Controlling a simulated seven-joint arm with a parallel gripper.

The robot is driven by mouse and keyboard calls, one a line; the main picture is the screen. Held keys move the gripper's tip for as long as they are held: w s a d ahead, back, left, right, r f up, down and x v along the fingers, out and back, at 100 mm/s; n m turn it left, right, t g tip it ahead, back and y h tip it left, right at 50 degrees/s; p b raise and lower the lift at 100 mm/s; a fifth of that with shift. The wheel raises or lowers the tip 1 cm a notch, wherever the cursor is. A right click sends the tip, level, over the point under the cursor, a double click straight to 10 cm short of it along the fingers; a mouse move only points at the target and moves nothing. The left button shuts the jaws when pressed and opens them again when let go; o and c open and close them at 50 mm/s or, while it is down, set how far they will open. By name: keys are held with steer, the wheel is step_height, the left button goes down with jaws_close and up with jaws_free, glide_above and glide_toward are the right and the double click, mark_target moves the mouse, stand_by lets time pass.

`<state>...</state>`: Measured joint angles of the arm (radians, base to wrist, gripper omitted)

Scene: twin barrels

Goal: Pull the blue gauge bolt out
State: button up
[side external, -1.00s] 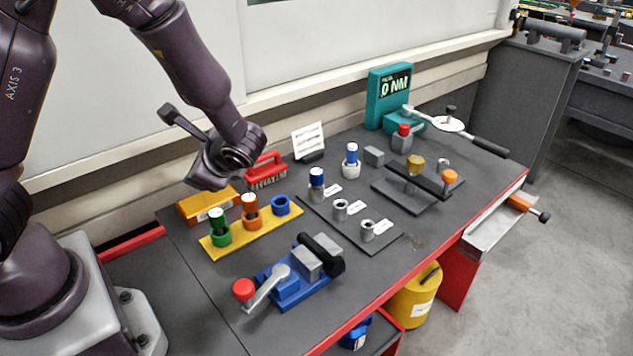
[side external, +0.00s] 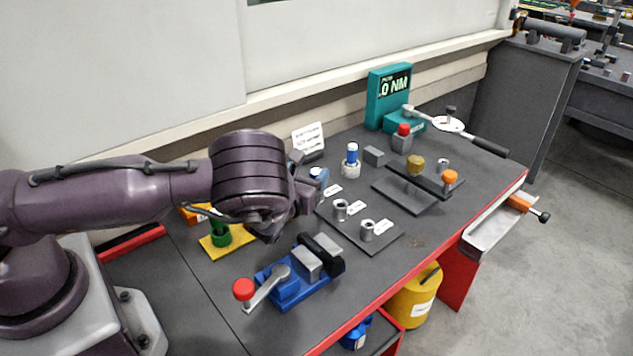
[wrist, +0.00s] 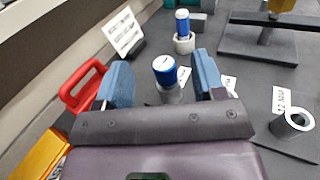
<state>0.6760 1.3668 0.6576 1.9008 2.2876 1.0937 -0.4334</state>
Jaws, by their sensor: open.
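My gripper (wrist: 162,66) is open, with its two blue-grey fingers on either side of a blue-capped bolt (wrist: 165,68). Gaps show between the fingers and the cap. This bolt stands upright in a grey socket on the dark labelled plate (side external: 372,241). In the side external view my gripper (side external: 308,178) is low over the plate's far-left end and hides most of that bolt. A second blue-capped bolt (side external: 352,153) stands in a pale ring farther back; it also shows in the wrist view (wrist: 183,22).
Two empty grey sockets (side external: 341,209) (side external: 367,229) stand on the plate. A blue clamp with a red knob (side external: 243,289) is in front. A red-handled item (wrist: 82,85) and a white sign (side external: 308,137) stand behind.

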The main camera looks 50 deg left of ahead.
mark_target(316, 172)
step_height(316, 172, down, 3)
steer(key=shift+f, duration=0.15)
steer(key=shift+x, duration=2.5)
steer(key=c, duration=1.1)
